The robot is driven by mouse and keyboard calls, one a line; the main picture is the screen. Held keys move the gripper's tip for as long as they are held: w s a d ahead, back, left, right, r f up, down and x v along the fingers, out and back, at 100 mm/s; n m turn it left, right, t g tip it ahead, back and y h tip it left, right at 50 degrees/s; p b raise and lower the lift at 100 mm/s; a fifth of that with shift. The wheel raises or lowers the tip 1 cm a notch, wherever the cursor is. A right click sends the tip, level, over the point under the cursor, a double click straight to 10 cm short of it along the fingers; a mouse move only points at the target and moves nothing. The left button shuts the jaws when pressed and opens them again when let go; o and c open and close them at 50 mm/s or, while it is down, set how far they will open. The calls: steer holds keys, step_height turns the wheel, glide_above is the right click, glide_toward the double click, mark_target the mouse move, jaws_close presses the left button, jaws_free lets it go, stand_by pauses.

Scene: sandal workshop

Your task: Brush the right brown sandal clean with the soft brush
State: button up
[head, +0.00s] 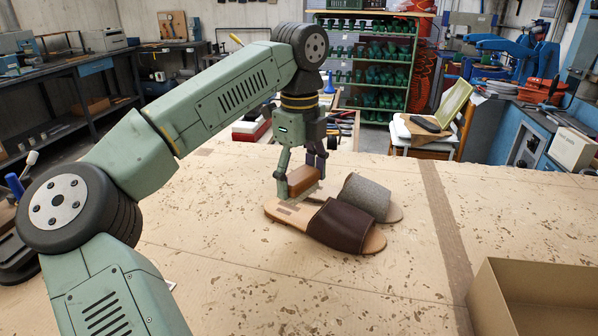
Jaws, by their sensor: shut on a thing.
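The brown sandal (342,227) lies on the worktable with its dark brown strap toward the lower right and its tan heel end at the left. A grey-strapped sandal (366,194) lies just behind it, partly hidden. My gripper (301,180) points down and is shut on the soft brush (304,181), a brown wooden block with pale bristles below. The brush is over the heel half of the brown sandal, left of its strap. I cannot tell for sure whether the bristles touch the insole.
The tan worktable (230,270) is stained and mostly clear around the sandals. An open cardboard box (540,283) stands at the lower right. A chair (432,142) with a dark item on it stands beyond the table. Green shelving (362,20) is at the back.

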steer(key=shift+f+b, duration=1.55)
steer(key=shift+f, duration=1.1)
steer(key=shift+f+b, duration=0.35)
steer(key=shift+f, duration=0.15)
steer(key=shift+w+d+r, duration=0.1)
steer(key=shift+w+r, duration=0.05)
steer(key=shift+w+d, duration=0.1)
steer(key=shift+w, duration=0.05)
steer(key=shift+w+d+p, duration=0.45)
steer(key=shift+w+p, duration=0.25)
steer(key=shift+w, duration=0.15)
steer(key=shift+s+a, duration=0.1)
steer(key=shift+s+a+f+b, duration=0.2)
steer(key=shift+s+b, duration=0.1)
steer(key=shift+b, duration=0.1)
steer(key=shift+s+a+b, duration=0.35)
steer(key=shift+s, duration=0.45)
